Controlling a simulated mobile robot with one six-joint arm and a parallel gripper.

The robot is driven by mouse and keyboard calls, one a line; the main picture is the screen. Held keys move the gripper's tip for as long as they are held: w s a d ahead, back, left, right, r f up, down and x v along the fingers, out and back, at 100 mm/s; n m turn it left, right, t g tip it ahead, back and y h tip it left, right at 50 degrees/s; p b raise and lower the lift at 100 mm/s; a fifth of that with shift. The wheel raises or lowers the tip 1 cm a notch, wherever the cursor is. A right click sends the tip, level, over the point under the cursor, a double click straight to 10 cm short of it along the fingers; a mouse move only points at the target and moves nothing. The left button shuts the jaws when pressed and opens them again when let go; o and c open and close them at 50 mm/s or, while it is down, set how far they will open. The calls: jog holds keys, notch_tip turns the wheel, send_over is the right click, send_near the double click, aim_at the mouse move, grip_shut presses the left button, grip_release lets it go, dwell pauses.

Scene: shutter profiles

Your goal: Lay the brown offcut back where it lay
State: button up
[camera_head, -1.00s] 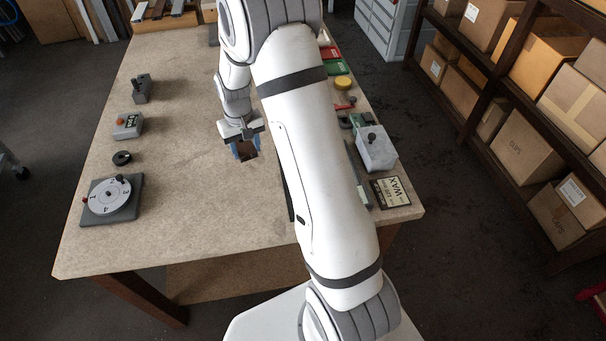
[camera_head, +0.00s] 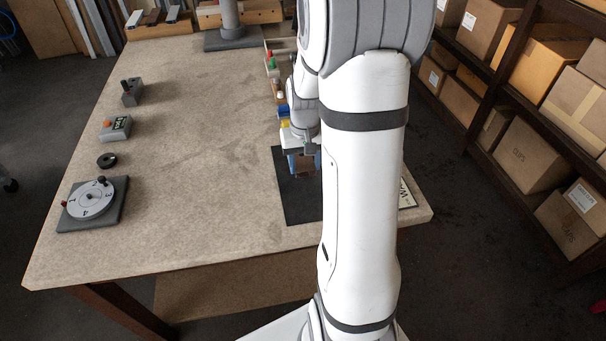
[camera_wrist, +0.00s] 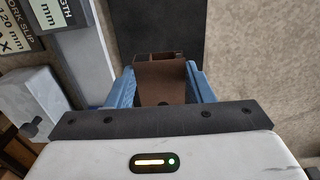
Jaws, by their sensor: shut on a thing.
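My gripper (camera_head: 304,161) is shut on the brown offcut (camera_wrist: 161,79), a short hollow profile piece. In the wrist view the offcut sits between the two blue fingers, with its open end facing away from me. In the head view only a little of the offcut shows below the fingers. The gripper is over the dark mat (camera_head: 298,205) on the right side of the table. The mat also shows in the wrist view (camera_wrist: 161,25). I cannot tell how high the offcut is above it.
A round dial (camera_head: 92,201), a black ring (camera_head: 107,161) and a grey box (camera_head: 116,128) stand at the table's left. Long profiles (camera_head: 155,17) lie on a rack at the back. The middle of the table is clear. My arm hides much of the right side.

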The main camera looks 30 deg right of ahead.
aim_at(305, 174)
jog(key=shift+f, duration=2.1)
jog(key=shift+f, duration=0.1)
jog(key=shift+f, duration=0.2)
jog(key=o, duration=1.1)
jog(key=shift+r, duration=0.1)
jog(key=shift+c, duration=0.2)
